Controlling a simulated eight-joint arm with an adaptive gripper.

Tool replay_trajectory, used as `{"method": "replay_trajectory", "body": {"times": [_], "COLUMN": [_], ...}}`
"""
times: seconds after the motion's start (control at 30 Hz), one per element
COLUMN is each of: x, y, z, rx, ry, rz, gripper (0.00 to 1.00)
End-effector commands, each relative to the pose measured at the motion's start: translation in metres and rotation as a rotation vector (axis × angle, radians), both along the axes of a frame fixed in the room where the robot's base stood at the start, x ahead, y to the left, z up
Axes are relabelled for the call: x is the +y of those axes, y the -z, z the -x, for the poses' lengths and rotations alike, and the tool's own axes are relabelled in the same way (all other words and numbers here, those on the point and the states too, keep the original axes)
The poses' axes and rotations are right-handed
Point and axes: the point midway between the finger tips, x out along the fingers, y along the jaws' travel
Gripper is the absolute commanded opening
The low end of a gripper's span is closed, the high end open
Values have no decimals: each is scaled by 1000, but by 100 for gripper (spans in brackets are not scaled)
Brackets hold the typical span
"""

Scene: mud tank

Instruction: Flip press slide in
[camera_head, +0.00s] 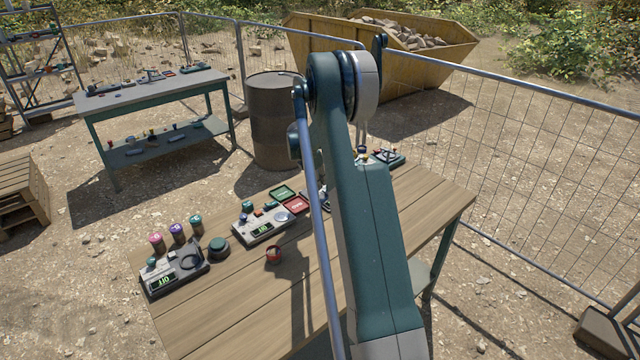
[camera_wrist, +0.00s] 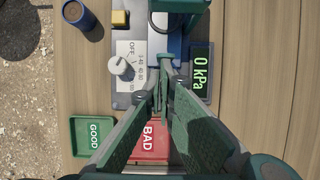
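In the wrist view my gripper (camera_wrist: 163,78) points at a bench device with its fingertips together. I cannot make out anything held between them. A green part (camera_wrist: 180,5) stands at the top edge, above a blue section. No separate slide can be made out.
A green GOOD tray (camera_wrist: 93,137) and a red BAD tray (camera_wrist: 150,141) lie near the fingers. A dark blue cylinder (camera_wrist: 78,14) stands upper left.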

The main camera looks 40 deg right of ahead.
Motion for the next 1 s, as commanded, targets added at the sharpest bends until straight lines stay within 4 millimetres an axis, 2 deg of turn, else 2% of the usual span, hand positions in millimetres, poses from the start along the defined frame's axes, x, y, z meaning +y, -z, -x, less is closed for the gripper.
{"method": "replay_trajectory", "body": {"times": [0.17,0.37,0.7,1.0], "x": [12,41,62,74], "y": [0,1,-54,-86], "z": [0,-1,-1,0], "rx": [0,0,1,1], "ry": [0,-3,-2,-2], "rz": [2,-1,-2,-2], "gripper": [0,0,0,0]}}
